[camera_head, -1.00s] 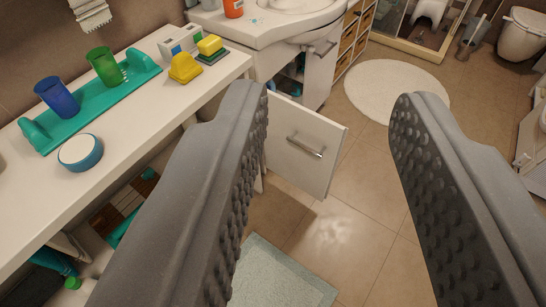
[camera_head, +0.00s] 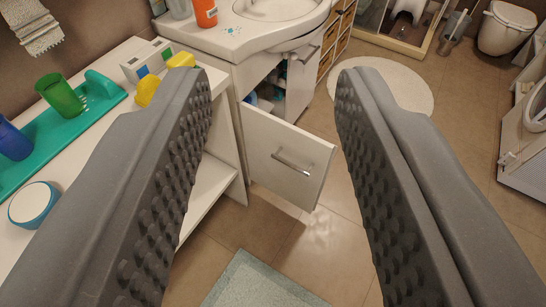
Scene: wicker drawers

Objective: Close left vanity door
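The left vanity door (camera_head: 288,157) is a white panel with a metal bar handle (camera_head: 291,163). It stands open, swung out from the white vanity (camera_head: 225,42) under the sink, and its inside shelf space shows dark behind it. A second white door with a handle, the right one (camera_head: 302,82), is on the vanity's right side and looks partly open; I cannot tell how far. My gripper (camera_head: 267,82) is open and empty. Its two grey fingers are in the foreground on either side of the left door in the picture, apart from it.
A white bench (camera_head: 211,192) with a teal tray (camera_head: 60,132), a green cup (camera_head: 60,95) and a round box (camera_head: 33,204) stands at left. A round white rug (camera_head: 385,90) and a pale mat (camera_head: 262,284) lie on the floor. Open tile lies right of the door.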

